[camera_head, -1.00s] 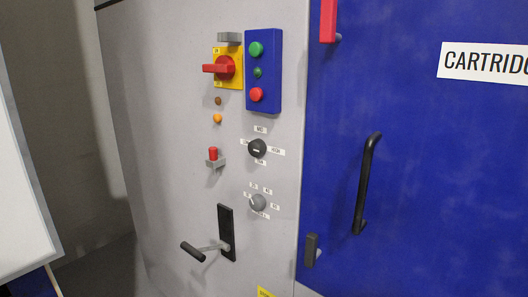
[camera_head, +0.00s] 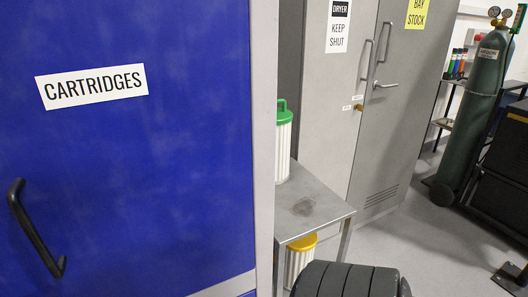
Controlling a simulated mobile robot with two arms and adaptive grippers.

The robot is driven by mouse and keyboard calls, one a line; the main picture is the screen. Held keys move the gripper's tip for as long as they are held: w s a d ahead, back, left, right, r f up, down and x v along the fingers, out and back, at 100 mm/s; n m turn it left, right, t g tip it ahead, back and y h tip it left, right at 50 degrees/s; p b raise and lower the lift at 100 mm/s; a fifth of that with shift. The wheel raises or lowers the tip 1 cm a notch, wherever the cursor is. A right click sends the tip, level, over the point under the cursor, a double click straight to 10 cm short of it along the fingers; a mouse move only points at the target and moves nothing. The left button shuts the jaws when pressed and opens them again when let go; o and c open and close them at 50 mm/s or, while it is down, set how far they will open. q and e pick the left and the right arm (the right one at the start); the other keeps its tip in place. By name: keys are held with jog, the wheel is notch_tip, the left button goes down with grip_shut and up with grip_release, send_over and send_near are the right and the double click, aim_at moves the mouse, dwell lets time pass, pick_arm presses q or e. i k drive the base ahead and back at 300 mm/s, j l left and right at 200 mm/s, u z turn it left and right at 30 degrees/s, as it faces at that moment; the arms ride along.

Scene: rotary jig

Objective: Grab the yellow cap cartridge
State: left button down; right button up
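The yellow cap cartridge (camera_head: 299,265) stands low, under a small grey metal table. A similar white cartridge with a green cap (camera_head: 282,145) stands on the table top, partly hidden by the edge of the blue cabinet. Neither of my grippers is in view.
A blue cabinet door (camera_head: 130,180) labelled CARTRIDGES fills the left. The metal table (camera_head: 312,205) stands beside it. A dark ribbed rounded shape (camera_head: 350,282) is at the bottom, close to the yellow cap cartridge. Grey lockers (camera_head: 375,130) and a gas cylinder (camera_head: 480,110) stand behind; open floor lies right.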

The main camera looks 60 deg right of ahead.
aim_at(298, 253)
jog(key=z, duration=2.35)
jog(key=l+u, duration=0.15)
jog(key=l, duration=0.45)
jog(key=k+l+u, duration=0.15)
jog(key=l, duration=0.5)
jog(key=i, duration=0.05)
